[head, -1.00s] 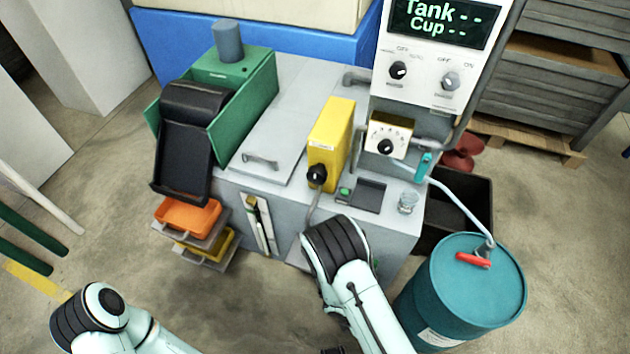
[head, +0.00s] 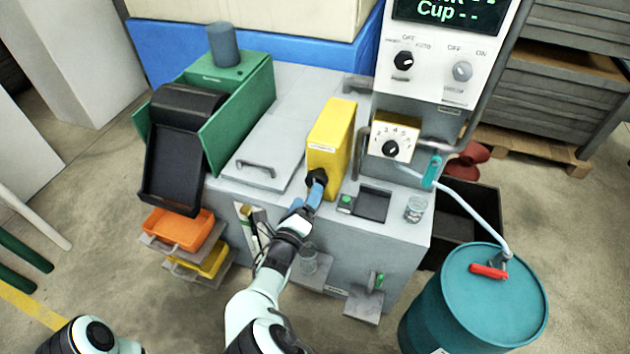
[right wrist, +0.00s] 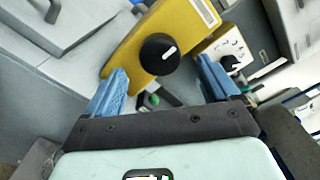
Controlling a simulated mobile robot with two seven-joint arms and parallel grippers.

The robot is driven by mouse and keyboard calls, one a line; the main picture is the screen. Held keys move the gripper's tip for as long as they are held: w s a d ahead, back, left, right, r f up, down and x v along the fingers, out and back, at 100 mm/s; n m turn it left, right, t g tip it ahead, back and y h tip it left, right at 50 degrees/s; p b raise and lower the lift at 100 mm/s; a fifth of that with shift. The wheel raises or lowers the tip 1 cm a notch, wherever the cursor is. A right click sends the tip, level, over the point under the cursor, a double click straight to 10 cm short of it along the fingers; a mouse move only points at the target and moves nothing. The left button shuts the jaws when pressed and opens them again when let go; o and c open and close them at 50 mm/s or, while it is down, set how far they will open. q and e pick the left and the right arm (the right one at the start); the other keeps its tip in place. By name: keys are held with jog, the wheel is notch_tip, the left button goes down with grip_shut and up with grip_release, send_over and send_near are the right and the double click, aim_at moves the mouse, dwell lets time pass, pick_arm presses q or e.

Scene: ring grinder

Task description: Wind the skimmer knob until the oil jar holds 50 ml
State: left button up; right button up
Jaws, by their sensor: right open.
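The yellow skimmer box (head: 331,140) stands on the grey machine's front edge, with its black knob (head: 317,177) low on the front. In the right wrist view the knob (right wrist: 159,54) has a white pointer line. My right gripper (head: 316,192) is just in front of the knob. In the right wrist view its blue fingers (right wrist: 165,85) are open, one on each side of the knob's picture position, and hold nothing. A small glass jar (head: 309,260) stands low at the machine's front, under the skimmer; I cannot read its level. My left gripper is out of view.
A clear cup (head: 416,208) stands on the machine top, right of a dark pad (head: 372,204) with a green button. A panel (head: 440,60) rises behind. A teal drum (head: 474,300) stands at right. Orange (head: 178,229) and yellow trays are at left.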

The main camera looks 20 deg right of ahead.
aim_at(315, 179)
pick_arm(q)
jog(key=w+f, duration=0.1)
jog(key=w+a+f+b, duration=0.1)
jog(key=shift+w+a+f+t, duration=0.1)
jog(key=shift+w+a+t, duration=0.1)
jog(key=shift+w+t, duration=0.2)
pick_arm(e)
jog(key=x, duration=0.7)
jog(key=shift+w+d, duration=0.25)
jog(key=shift+w, duration=0.05)
jog(key=c, duration=1)
